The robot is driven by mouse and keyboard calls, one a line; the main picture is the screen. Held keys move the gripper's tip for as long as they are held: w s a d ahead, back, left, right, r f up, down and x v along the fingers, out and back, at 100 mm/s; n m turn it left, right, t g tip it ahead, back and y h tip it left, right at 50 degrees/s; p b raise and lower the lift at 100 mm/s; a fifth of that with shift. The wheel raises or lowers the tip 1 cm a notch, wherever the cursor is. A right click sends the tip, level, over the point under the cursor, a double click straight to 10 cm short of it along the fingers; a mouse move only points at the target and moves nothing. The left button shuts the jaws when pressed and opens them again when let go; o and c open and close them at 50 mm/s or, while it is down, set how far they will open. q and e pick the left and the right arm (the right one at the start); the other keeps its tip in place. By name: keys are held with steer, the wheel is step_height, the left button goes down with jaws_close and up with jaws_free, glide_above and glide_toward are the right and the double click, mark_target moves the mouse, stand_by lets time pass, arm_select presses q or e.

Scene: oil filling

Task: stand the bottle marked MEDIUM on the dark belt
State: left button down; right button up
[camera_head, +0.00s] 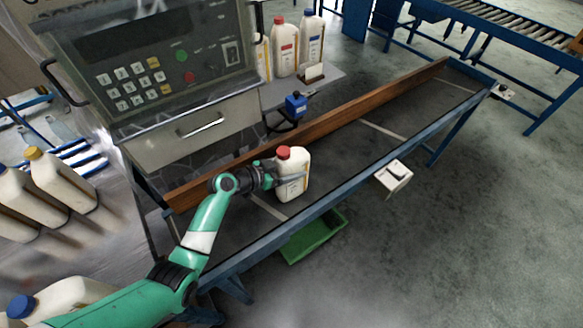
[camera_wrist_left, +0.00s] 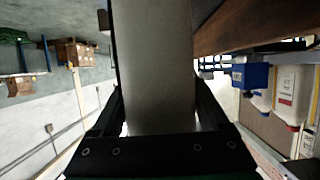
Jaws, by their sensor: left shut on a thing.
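A white bottle with a red cap (camera_head: 293,178) is upright at the near-left part of the dark belt (camera_head: 350,150). Its label is too small to read, so I cannot tell whether it says MEDIUM. My left gripper (camera_head: 274,178) is shut on this bottle from the left side. In the left wrist view the bottle's pale side (camera_wrist_left: 155,70) fills the space between the fingers of my left gripper (camera_wrist_left: 155,125). The bottle's base is over or on the belt; I cannot tell whether it touches. My right gripper is not in view.
A brown wooden rail (camera_head: 330,122) and a blue front rail (camera_head: 330,205) border the belt. Bottles with red (camera_head: 285,48) and blue caps (camera_head: 311,42) stand behind. More bottles (camera_head: 52,190) stand at left. The belt is clear to the bottle's right.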

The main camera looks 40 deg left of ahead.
arm_select(q)
steer(key=shift+w+r, duration=0.1)
steer(key=shift+c, duration=1.7)
jaws_free()
steer(key=shift+f, duration=0.25)
steer(key=o, duration=0.3)
steer(key=shift+r, duration=0.1)
steer(key=shift+o, duration=0.2)
steer(key=shift+r, duration=0.2)
steer(key=p+v, duration=1.2)
